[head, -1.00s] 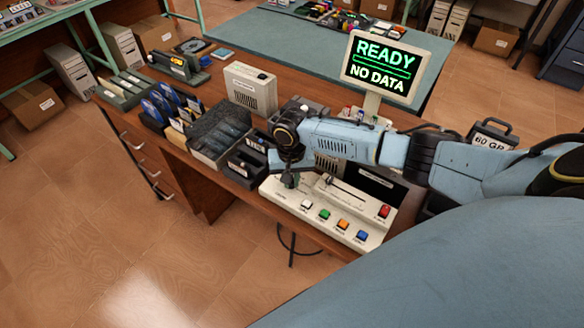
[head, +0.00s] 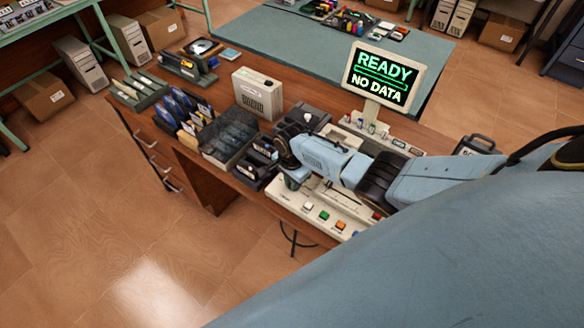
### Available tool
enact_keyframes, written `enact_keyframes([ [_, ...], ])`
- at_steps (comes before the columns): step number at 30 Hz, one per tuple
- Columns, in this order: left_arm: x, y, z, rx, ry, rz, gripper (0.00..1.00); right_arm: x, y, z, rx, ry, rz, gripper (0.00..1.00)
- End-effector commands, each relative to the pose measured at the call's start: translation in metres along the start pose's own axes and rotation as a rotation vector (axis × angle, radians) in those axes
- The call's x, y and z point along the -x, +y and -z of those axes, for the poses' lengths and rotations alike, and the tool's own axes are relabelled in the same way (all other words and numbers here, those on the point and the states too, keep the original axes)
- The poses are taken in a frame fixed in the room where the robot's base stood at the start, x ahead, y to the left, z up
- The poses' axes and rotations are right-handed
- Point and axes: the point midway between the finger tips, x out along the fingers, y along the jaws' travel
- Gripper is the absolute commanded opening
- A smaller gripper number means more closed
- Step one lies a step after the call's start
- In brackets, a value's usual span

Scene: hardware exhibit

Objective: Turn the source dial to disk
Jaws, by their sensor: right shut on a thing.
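The cream control panel (head: 352,209) lies on the front edge of the wooden desk, with white (head: 308,206), green (head: 324,216) and orange (head: 340,226) buttons and a red switch (head: 376,215). My right gripper (head: 291,186) points down at the panel's back left corner, shut on what appears to be the source dial. The gripper and wrist hide the dial, so its pointer and setting cannot be read. The monitor (head: 385,77) behind shows "READY" and "NO DATA" in green and white. My left gripper is not in view.
Left of the panel stand a dark bin (head: 230,138), blue disk sleeves (head: 178,104) and a beige box (head: 258,92). A row of small knobs (head: 372,128) sits below the monitor. My right arm covers the panel's right part. Open floor lies in front.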

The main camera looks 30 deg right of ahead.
Motion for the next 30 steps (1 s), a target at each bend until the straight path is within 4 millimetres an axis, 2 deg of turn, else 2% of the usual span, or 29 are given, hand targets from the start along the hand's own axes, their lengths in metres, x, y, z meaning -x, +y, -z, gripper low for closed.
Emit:
enact_keyframes([
  [12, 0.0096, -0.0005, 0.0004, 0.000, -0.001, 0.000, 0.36, 0.0004, -0.0018, 0.0013, -0.173, 0.003, -0.002, 0.00],
  [28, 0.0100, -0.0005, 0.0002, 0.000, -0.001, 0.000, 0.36, 0.0002, -0.0021, 0.0026, -0.192, 0.005, -0.001, 0.00],
  [29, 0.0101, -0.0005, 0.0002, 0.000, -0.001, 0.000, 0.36, 0.0003, -0.0021, 0.0025, -0.192, 0.004, -0.001, 0.17],
  [30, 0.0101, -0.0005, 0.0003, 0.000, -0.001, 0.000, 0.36, 0.0003, -0.0021, 0.0024, -0.192, 0.004, -0.001, 0.23],
])
